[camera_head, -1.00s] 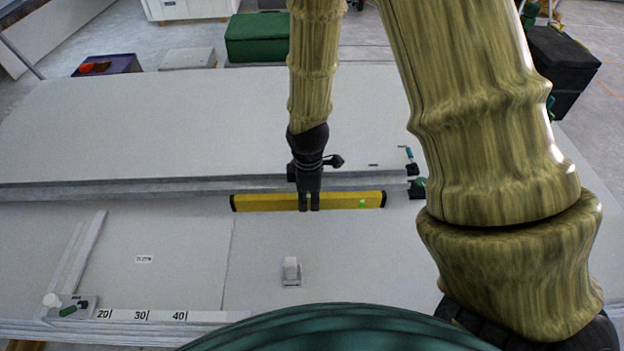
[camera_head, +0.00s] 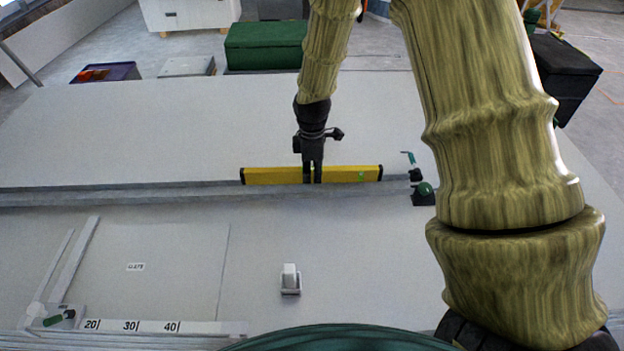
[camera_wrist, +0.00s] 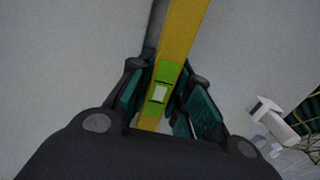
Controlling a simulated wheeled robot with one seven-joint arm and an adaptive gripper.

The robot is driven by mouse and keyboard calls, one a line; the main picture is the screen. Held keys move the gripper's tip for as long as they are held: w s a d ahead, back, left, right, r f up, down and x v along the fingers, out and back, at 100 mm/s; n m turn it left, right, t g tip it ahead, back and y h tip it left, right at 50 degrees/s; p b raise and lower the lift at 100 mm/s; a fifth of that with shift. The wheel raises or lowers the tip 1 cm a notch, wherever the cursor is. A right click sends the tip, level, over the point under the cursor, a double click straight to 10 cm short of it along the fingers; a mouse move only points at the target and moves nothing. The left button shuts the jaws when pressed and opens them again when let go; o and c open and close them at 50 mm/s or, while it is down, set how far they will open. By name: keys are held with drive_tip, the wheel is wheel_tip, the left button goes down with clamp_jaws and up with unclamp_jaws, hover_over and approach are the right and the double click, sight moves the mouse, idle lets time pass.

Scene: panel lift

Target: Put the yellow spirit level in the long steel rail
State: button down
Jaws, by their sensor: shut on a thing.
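The yellow spirit level (camera_head: 273,175) lies lengthwise along the long steel rail (camera_head: 120,194) in the head view, at or just above its right part. I cannot tell whether it touches the rail. My gripper (camera_head: 312,180) is shut on the level near its middle, from above. In the wrist view the level (camera_wrist: 186,35) runs between the fingers of my gripper (camera_wrist: 165,100), with its green vial window between them. The rail's grey edge shows beside the level in the wrist view (camera_wrist: 154,25).
A green-knobbed clamp (camera_head: 424,190) stands at the rail's right end. A small white block (camera_head: 290,278) sits on the panel in front. A numbered scale (camera_head: 150,326) and a corner fixture (camera_head: 58,316) are at front left. The panel behind the rail is clear.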

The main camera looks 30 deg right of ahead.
sight(312, 179)
wheel_tip(312, 179, down, 2)
drive_tip(key=shift+f+b, duration=0.15)
drive_tip(key=shift+b, duration=0.25)
drive_tip(key=shift+f+p, duration=0.4)
drive_tip(key=shift+f, duration=0.15)
drive_tip(key=c, duration=1.3)
unclamp_jaws()
drive_tip(key=shift+r, duration=0.15)
drive_tip(key=shift+r+b, duration=0.2)
drive_tip(key=shift+b, duration=0.1)
wheel_tip(312, 179, up, 13)
drive_tip(key=p, duration=0.5)
drive_tip(key=shift+f, duration=0.2)
